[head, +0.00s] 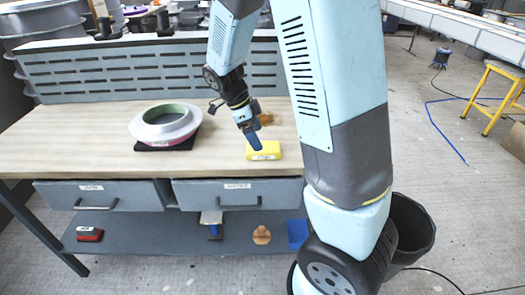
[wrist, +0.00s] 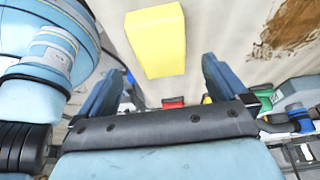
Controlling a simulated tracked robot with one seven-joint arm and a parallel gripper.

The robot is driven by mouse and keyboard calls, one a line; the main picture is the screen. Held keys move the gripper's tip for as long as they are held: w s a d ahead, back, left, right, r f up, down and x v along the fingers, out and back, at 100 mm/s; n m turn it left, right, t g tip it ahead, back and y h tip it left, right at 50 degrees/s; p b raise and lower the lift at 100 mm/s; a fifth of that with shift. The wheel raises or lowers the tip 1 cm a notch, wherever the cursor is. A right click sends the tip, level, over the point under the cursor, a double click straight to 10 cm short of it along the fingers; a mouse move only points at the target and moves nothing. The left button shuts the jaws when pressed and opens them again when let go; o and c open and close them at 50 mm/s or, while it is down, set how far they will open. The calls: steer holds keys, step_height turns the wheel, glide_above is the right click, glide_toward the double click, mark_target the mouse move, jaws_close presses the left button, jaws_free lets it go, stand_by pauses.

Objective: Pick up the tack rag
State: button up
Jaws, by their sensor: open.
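A yellow block-like piece (head: 264,151), which I take to be the tack rag, lies on the wooden bench top near its front edge. Its white label is too small to read. My gripper (head: 254,143) is over it, pointing down, and hides part of its back side. In the wrist view the yellow piece (wrist: 157,38) shows between and beyond the two fingers of my gripper (wrist: 160,66). The fingers are open with nothing between them. I cannot tell whether the fingertips touch it.
A pale ring-shaped mould (head: 150,121) stands on a dark mat at the left of the bench (head: 60,150). A brown patch (wrist: 287,28) marks the bench beside the yellow piece. A slotted back panel (head: 130,72) bounds the bench. A black bin (head: 412,225) stands at the right.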

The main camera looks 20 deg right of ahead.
steer(key=shift+x, duration=2.65)
steer(key=shift+w+a, duration=0.1)
steer(key=c, duration=1)
steer(key=shift+o, duration=0.2)
steer(key=shift+r, duration=0.2)
step_height(320, 180, up, 3)
steer(key=shift+r, duration=0.15)
steer(key=s+r, duration=0.9)
steer(key=s, duration=0.5)
steer(key=shift+d, duration=0.35)
